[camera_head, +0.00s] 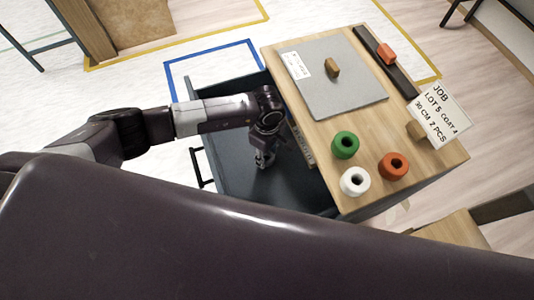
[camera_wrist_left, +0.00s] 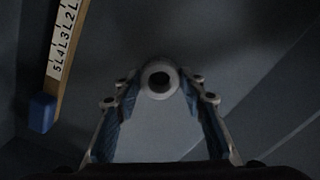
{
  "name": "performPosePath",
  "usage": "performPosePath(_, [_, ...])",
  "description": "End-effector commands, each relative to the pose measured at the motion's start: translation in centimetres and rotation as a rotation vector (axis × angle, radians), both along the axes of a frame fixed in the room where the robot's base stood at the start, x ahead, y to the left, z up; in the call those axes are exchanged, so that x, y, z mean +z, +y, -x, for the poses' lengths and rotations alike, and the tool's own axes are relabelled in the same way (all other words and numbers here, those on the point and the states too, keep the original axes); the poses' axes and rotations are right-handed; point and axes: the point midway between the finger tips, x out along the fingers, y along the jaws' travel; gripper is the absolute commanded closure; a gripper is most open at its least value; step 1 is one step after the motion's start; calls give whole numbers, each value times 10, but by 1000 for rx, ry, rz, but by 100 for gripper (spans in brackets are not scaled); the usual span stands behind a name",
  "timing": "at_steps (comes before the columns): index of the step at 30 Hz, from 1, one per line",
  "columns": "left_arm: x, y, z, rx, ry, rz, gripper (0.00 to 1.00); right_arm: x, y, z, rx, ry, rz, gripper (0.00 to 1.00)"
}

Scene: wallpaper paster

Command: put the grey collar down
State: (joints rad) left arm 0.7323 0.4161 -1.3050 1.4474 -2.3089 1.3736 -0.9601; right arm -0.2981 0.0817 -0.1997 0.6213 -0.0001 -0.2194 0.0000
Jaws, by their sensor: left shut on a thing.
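My left gripper (camera_head: 264,160) reaches down into the open dark drawer (camera_head: 222,170) of the wooden-topped bench. In the left wrist view its two fingers are closed on the grey collar (camera_wrist_left: 159,93), a pale ring with a dark hole facing the camera. The drawer's dark floor shows beyond the collar; I cannot tell whether the collar touches it. In the head view the collar cannot be made out at the fingertips. My right gripper is not in view.
A numbered measuring strip (camera_wrist_left: 62,50) with a blue end lies left in the wrist view. On the bench top stand a green collar (camera_head: 345,145), a white collar (camera_head: 355,182) and an orange collar (camera_head: 393,166), near a grey board (camera_head: 345,92) and a job card (camera_head: 440,113).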

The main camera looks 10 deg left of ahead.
Motion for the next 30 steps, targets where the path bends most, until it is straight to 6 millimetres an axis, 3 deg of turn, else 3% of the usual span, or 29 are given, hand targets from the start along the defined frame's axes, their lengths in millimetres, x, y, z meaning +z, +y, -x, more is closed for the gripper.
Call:
performPosePath(14, [-12, 0, -1, 0, -1, -1, 91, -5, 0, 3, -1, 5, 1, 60])
performPosePath(15, [-10, 0, -1, 0, -1, -1, 58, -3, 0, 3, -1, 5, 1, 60])
performPosePath(18, [-9, 0, 0, 0, -1, -1, 47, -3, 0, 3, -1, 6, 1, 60])
performPosePath(30, [-4, 0, 0, 0, -1, -1, 45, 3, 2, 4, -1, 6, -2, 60])
